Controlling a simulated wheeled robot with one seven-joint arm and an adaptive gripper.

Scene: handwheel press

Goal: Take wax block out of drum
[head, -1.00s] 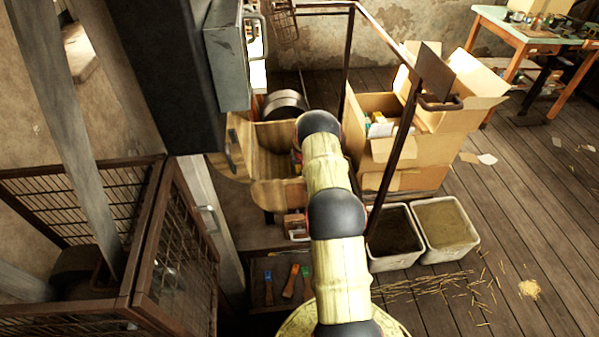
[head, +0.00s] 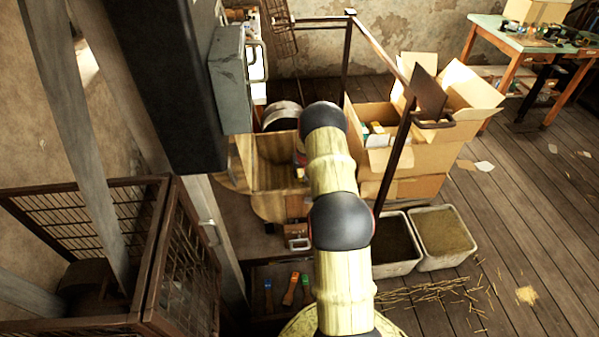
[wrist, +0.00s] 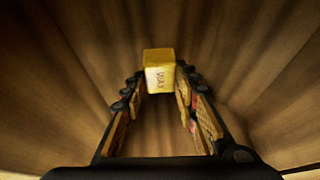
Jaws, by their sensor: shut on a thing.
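In the wrist view the yellow wax block (wrist: 158,75), marked with the letters WAX, sits between the fingertips of my gripper (wrist: 160,85). My gripper is shut on it, the two fingers lying on its left and right sides. Brown wooden walls of the drum (wrist: 60,70) surround the block and the fingers. In the head view the wooden drum (head: 262,150) stands open left of my arm. My arm reaches over it and hides part of it. My gripper and the wax block are hidden in the head view.
A grey metal box (head: 229,78) on a dark post hangs close left of the drum. A wire cage (head: 165,250) stands front left.

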